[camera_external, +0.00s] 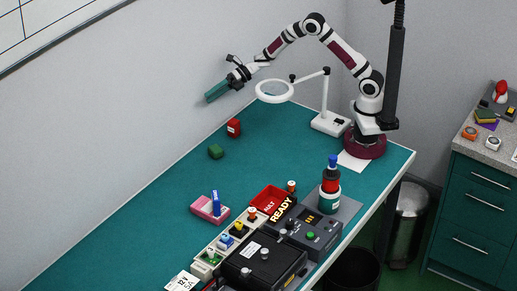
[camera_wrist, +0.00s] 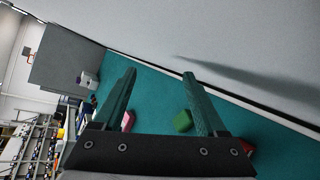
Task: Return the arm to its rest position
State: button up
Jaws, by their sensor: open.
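My arm rises from its round maroon base at the back right of the green table (camera_external: 120,240) and reaches left. My gripper (camera_external: 208,98) is in the air near the grey wall, above the back part of the table. In the wrist view, the two green fingers of my gripper (camera_wrist: 160,75) stand wide apart with nothing between them. In that view the table (camera_wrist: 155,90) lies below the fingers.
A magnifier lamp (camera_external: 275,91) stands beside my arm. A red block (camera_external: 233,127) and a green block (camera_external: 215,151) lie below my gripper. The far left of the table is clear.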

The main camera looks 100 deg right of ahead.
jog(key=s+a+r+m+g+h, duration=0.15)
jog(key=a+r+m, duration=0.3)
jog(key=m, duration=0.45)
jog(key=s+a+r+m+h, duration=0.35)
jog(key=a+m, duration=0.25)
jog(key=m, duration=0.3)
jog(key=s+a+f+m+g+y, duration=0.1)
jog(key=s+a+m+g, duration=0.2)
jog(key=s+a+m, duration=0.4)
jog(key=s+a+f+m+g, duration=0.1)
jog(key=s+a+m+g, duration=0.1)
jog(key=s+a+m, duration=0.5)
jog(key=s+d+m+g, duration=0.1)
jog(key=s+d+g, duration=0.2)
jog(key=s, duration=0.8)
jog(key=s+d+f+g+y, duration=0.1)
jog(key=s+d+g, duration=0.2)
jog(key=s, duration=0.8)
jog(key=shift+s+m, duration=0.25)
jog(key=shift+m, duration=0.15)
jog(key=shift+f, duration=0.1)
